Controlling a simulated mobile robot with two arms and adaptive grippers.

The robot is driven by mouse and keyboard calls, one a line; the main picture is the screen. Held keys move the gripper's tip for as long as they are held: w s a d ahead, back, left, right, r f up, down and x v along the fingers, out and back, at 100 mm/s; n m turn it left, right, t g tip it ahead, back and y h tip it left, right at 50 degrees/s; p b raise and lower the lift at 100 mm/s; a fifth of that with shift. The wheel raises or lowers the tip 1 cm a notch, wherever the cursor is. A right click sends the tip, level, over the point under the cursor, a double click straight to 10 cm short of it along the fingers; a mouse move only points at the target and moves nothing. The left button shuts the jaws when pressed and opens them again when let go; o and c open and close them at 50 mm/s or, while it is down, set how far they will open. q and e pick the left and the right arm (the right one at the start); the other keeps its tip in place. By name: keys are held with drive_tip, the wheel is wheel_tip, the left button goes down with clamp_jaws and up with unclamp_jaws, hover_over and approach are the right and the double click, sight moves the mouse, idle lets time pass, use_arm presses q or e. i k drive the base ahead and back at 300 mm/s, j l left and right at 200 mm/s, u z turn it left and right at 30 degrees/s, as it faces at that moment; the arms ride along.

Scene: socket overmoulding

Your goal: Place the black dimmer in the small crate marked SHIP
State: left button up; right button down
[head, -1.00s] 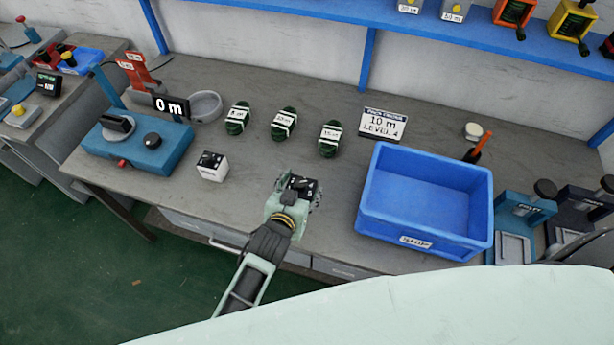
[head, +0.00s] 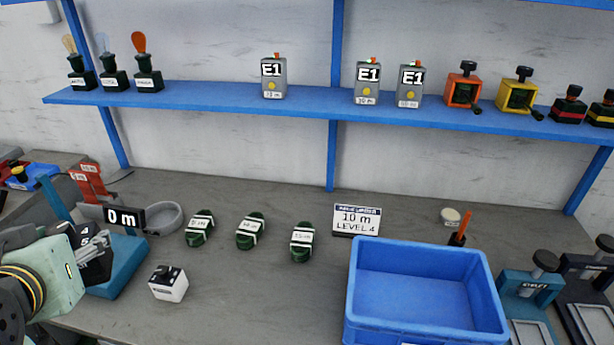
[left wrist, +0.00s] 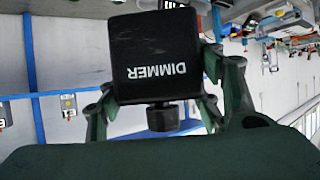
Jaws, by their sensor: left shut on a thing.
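The black dimmer (left wrist: 155,50), a black cube with DIMMER lettering and a dark knob, is between the fingers of my left gripper (left wrist: 165,105) in the left wrist view. In the head view my left gripper (head: 98,250) is at the left edge, raised in front of the blue winding device, and shut on the dimmer, which is hard to separate from the dark fingers. The blue crate (head: 357,300) stands on the bench at the lower right, well to the right of the gripper; its inside looks empty and its front is cut off. My right gripper is not in view.
A white box with a black top (head: 168,285) and several green cable bundles (head: 250,232) lie between gripper and crate. A sign (head: 357,220) stands behind the crate. Presses (head: 535,290) stand to its right. A blue shelf (head: 200,97) with devices runs above.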

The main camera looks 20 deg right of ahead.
sight(452, 306)
drive_tip(key=z, duration=1.5)
drive_tip(key=i+j+z, duration=0.25)
drive_tip(key=z, duration=0.15)
drive_tip(key=i+j+z, duration=0.15)
drive_tip(key=j+z, duration=0.25)
